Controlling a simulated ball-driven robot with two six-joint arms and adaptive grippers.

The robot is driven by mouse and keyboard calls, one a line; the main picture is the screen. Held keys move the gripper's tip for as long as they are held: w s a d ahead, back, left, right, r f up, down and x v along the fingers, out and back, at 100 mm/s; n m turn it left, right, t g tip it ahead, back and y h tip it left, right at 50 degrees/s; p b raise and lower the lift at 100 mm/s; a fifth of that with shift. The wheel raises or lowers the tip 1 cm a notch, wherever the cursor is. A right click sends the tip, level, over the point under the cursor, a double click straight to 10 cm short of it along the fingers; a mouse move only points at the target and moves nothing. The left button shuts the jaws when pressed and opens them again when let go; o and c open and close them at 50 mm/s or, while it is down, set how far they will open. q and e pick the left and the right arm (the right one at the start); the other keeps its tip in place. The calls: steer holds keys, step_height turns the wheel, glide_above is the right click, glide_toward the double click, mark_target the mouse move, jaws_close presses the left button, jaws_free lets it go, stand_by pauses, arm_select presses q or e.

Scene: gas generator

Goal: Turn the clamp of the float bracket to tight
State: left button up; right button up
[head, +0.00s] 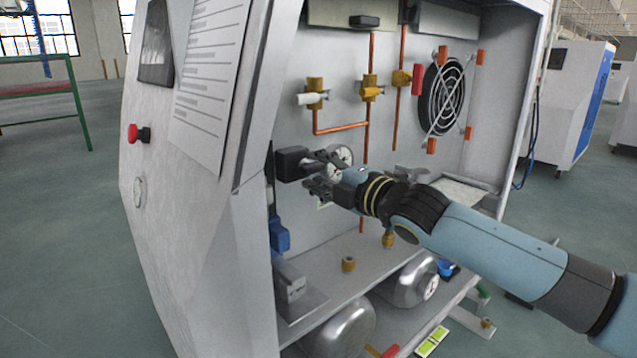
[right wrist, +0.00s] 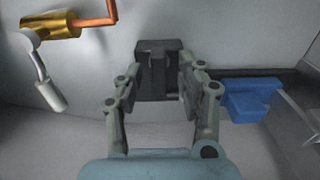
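A dark block (head: 290,163) is fixed inside the open cabinet, just behind its left front edge. I take it to be the float bracket with its clamp. In the right wrist view the block (right wrist: 159,57) lies straight ahead, with an upright ridge in its middle. My right gripper (head: 312,172) is just to the right of the block, fingers pointing at it. In the right wrist view the gripper (right wrist: 158,84) has its fingers apart, tips near the block's two sides. I cannot tell if they touch it. My left gripper is not in view.
The cabinet's side panel (head: 190,215) stands close left of my gripper. Brass valves (head: 372,88) with copper pipes are above, and a fan (head: 442,97) is at right. A blue part (right wrist: 254,99) lies right of the block.

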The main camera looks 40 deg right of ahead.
jaws_close()
stand_by(0.3)
